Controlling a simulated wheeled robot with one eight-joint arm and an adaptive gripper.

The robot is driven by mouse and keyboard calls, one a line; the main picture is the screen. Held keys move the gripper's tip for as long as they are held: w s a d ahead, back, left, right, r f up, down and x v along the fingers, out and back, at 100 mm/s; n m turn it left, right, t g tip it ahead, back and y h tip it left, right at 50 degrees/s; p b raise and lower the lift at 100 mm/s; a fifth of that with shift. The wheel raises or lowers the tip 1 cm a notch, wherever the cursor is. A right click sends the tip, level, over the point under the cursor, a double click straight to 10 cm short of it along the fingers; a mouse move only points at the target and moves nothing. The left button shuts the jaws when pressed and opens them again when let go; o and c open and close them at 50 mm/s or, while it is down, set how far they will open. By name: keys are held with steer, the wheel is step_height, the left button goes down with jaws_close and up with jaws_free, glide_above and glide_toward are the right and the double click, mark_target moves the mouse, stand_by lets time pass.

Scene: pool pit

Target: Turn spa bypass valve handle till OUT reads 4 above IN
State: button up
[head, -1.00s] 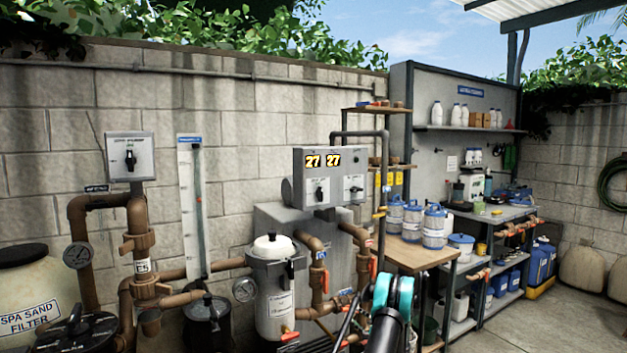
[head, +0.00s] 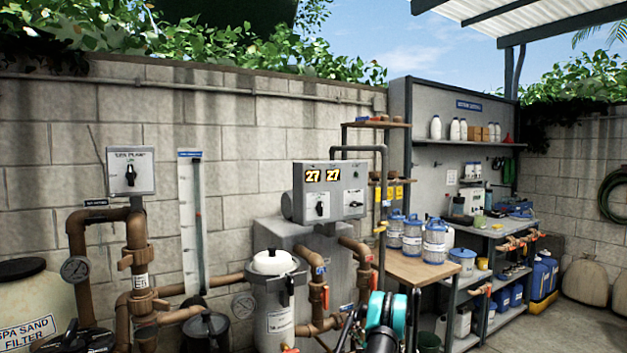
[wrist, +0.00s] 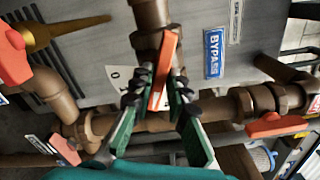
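The orange-red valve handle (wrist: 161,80) is in the wrist view, next to a blue BYPASS label (wrist: 213,54) on the grey heater casing. It sits at a slight tilt on a brown pipe. My gripper (wrist: 161,84) has one finger on each side of this handle. The fingertips are very near its edges; I cannot tell if both touch. In the head view my wrist with its teal ring (head: 380,312) hides the fingers and this handle. The heater control box (head: 330,190) shows two yellow readouts (head: 323,176), both 27; their small captions are unreadable.
Another orange-red handle (wrist: 277,125) is at right in the wrist view, and one more (wrist: 14,55) at upper left. The white-lidded filter housing (head: 272,290) stands left of my wrist. A wooden table (head: 425,268) with blue-lidded containers is at right.

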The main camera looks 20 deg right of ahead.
jaws_close()
steer(key=m, duration=0.4)
steer(key=shift+m, duration=0.3)
steer(key=o, duration=0.7)
jaws_free()
steer(key=shift+s, duration=0.1)
